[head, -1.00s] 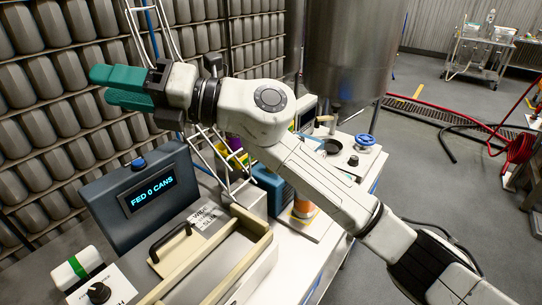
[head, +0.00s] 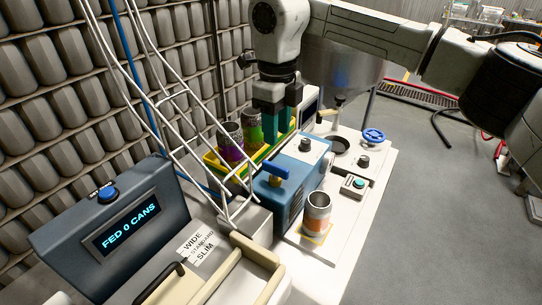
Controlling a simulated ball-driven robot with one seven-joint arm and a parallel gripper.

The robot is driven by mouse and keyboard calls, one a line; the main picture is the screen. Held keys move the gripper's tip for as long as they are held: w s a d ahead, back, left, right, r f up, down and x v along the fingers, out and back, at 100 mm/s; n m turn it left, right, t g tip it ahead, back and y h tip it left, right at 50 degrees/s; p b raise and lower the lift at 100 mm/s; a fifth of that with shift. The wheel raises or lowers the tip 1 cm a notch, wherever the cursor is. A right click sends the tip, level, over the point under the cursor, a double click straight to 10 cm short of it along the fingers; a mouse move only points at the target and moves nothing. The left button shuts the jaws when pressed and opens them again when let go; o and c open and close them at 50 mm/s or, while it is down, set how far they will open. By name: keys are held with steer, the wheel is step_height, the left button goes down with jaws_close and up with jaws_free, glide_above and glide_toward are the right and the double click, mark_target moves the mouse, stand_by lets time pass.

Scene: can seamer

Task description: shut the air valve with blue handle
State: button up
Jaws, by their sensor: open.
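A blue lever handle (head: 273,171) sits on the near-left top of a blue machine box (head: 288,191). A round blue handwheel (head: 373,136) stands farther back on the white bench. I cannot tell from any label which one belongs to the air valve. My gripper (head: 274,138) has teal fingers, is open and points down. In the picture it is above and behind the blue lever, over the area by the yellow tray, and does not appear to touch the lever. Its fingertips are partly hard to make out against the cans and the box.
A yellow tray (head: 213,163) with cans is behind the lever. White bent rails (head: 182,110) rise at its left. An orange-banded can (head: 317,213) stands on the bench (head: 352,205). A screen reading "FED 0 CANS" (head: 126,227) is at the left. A steel tank (head: 345,75) is behind.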

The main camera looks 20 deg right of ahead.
mark_target(276, 165)
step_height(276, 165, down, 10)
steer(key=shift+a+f+p, duration=0.1)
steer(key=shift+p, duration=0.7)
jaws_close()
